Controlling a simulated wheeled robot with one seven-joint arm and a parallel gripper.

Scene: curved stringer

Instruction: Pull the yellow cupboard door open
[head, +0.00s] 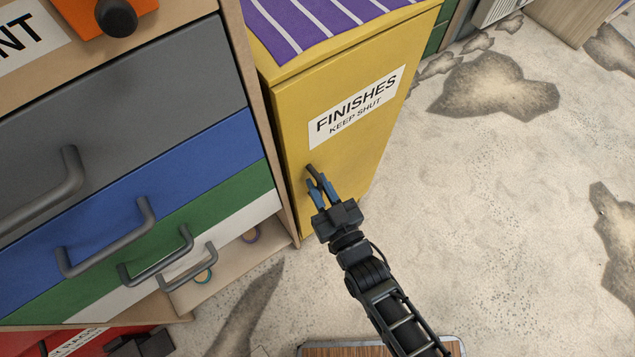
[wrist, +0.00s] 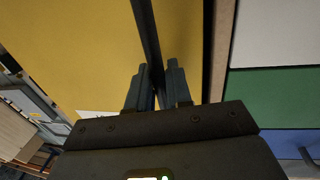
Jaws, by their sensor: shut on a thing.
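The yellow cupboard door (head: 345,165) carries a white label reading "FINISHES KEEP SHUT". It looks closed, or nearly so, against the cupboard body. Its dark bar handle (head: 312,171) is near the door's left edge, below the label. My gripper (head: 321,186) reaches in from the lower right with its blue-grey fingers shut on the handle. In the wrist view the handle (wrist: 147,38) runs down between the fingers (wrist: 158,82), with the yellow door (wrist: 85,55) behind. The lower part of the handle is hidden by the fingers.
A drawer cabinet with grey, blue (head: 190,170), green and white fronts and protruding handles stands close on the left. A purple striped cloth (head: 300,25) lies on the cupboard top. Patchy concrete floor (head: 480,210) is clear to the right.

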